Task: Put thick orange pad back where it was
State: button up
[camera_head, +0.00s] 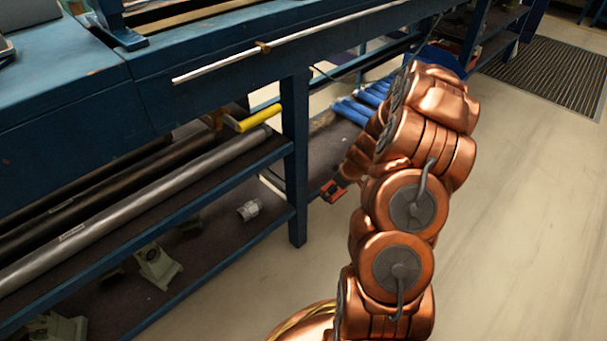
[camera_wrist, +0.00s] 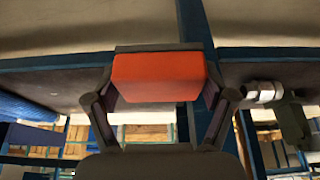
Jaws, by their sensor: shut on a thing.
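The thick orange pad (camera_wrist: 158,77) is a red-orange block, held between the two fingers of my gripper (camera_wrist: 160,90) in the wrist view. The fingers press its left and right sides. In the head view, my gripper (camera_head: 334,189) with the small red-orange pad (camera_head: 329,191) is to the right of the bench's blue front leg, near lower-shelf height. My arm hides part of that area. The pad appears held clear of the shelf, though its exact distance from the leg cannot be told.
The blue leg (camera_head: 296,155) stands left of my gripper. The lower shelf (camera_head: 215,232) holds a white fitting (camera_head: 249,210) and a pale device (camera_head: 157,266). Blue cylinders (camera_head: 351,112) lie behind. A yellow-ended bar (camera_head: 259,117) and metal rod (camera_head: 300,36) stick out. Floor (camera_head: 520,200) at right is clear.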

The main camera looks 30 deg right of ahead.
jog(key=b, duration=0.3)
send_over(310, 176)
jog(key=s, duration=0.2)
jog(key=shift+s+a+f, duration=0.1)
jog(key=shift+s+f, duration=0.05)
jog(key=shift+f, duration=0.6)
jog(key=shift+w, duration=1.1)
jog(key=shift+f+b, duration=1.2)
jog(key=shift+f, duration=0.55)
jog(key=shift+f, duration=0.15)
jog(key=o, duration=1.2)
